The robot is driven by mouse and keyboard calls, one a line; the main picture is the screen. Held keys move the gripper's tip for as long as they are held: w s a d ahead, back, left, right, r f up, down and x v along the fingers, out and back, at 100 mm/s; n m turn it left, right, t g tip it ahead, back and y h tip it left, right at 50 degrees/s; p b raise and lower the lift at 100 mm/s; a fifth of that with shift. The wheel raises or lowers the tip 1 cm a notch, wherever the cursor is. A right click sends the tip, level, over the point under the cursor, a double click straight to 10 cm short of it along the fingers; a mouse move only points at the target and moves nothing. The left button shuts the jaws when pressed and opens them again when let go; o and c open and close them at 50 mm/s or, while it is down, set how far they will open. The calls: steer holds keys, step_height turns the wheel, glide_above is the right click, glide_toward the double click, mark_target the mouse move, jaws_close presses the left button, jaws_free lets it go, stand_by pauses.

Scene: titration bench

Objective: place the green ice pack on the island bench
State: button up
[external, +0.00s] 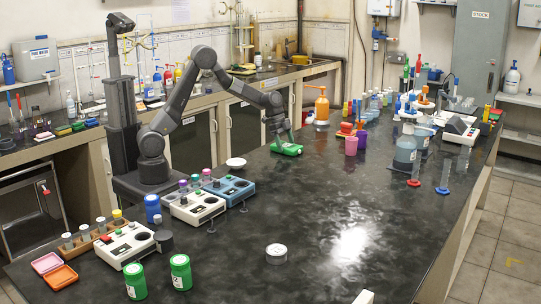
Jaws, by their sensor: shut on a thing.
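The green ice pack (287,150) is a flat bright green block with a pale mark on top. It is at the far left part of the dark island bench (330,205), near its back edge. My gripper (283,141) is over it, pointing down, with its fingers shut on it. The pack is at or just above the bench top; I cannot tell whether it touches. The fingertips are small in this view.
White and blue instruments (228,188) stand near my base, with a white dish (236,162) behind them. Green jars (181,272) are at the front. The bench middle is mostly clear.

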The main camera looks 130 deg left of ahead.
steer(key=shift+f, duration=0.15)
steer(key=o, duration=1.2)
steer(key=shift+r, duration=0.45)
steer(key=v, duration=1.1)
steer(key=shift+s+r, duration=0.2)
steer(key=shift+s, duration=0.05)
